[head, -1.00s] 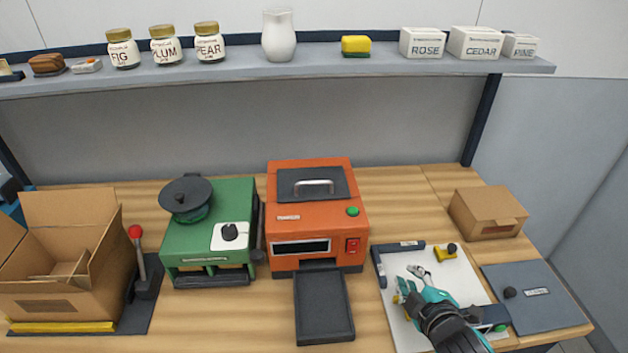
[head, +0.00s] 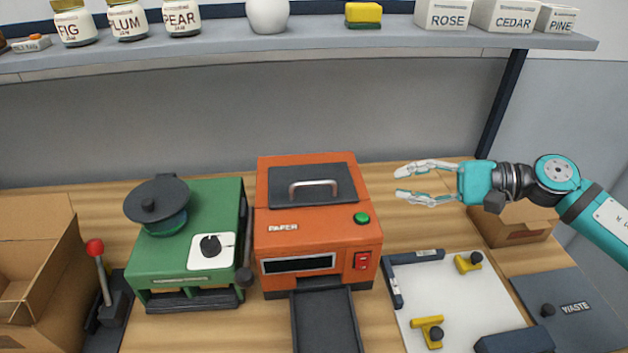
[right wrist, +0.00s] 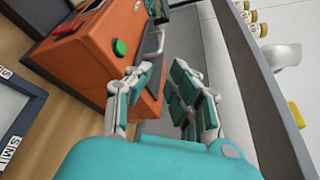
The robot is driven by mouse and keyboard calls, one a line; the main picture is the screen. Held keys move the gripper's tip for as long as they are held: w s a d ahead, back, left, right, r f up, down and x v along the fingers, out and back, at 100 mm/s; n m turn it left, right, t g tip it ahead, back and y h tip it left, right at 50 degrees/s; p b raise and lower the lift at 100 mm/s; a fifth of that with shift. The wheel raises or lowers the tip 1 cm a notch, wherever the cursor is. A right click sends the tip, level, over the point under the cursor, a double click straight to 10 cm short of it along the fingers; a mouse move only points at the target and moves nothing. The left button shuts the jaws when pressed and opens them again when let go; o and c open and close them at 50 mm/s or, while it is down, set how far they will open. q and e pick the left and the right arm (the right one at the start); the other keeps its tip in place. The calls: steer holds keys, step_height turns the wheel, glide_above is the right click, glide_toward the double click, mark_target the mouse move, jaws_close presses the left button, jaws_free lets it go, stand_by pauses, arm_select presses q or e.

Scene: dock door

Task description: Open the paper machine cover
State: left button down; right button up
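The orange paper machine (head: 318,236) stands in the middle of the table. Its dark cover (head: 280,187) lies shut on top, with a silver bar handle (head: 314,185). A green button (head: 361,218) and a red switch (head: 362,261) are at its right side. My right gripper (head: 398,183) is open and empty, in the air to the right of the cover, its fingers pointing left. In the right wrist view the open fingers (right wrist: 158,98) show beside the machine, with the handle (right wrist: 154,42) beyond them. My left gripper is not in view.
A green machine (head: 190,245) stands close on the left, with a red-knobbed lever (head: 97,262) beyond it. A white board (head: 465,300) with yellow clamps, a cardboard box (head: 515,224) and the waste lid (head: 575,310) are at right. A shelf (head: 330,40) with jars runs above.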

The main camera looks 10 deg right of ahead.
mark_target(318, 182)
steer(key=p+x, duration=0.3)
steer(key=x, duration=0.5)
steer(key=p+x, duration=0.4)
steer(key=x, duration=0.4)
steer(key=shift+s+r, duration=0.15)
steer(key=shift+r, duration=0.1)
steer(key=shift+a+f+p, duration=0.25)
steer(key=shift+a+p, duration=0.1)
steer(key=shift+a, duration=0.15)
jaws_close()
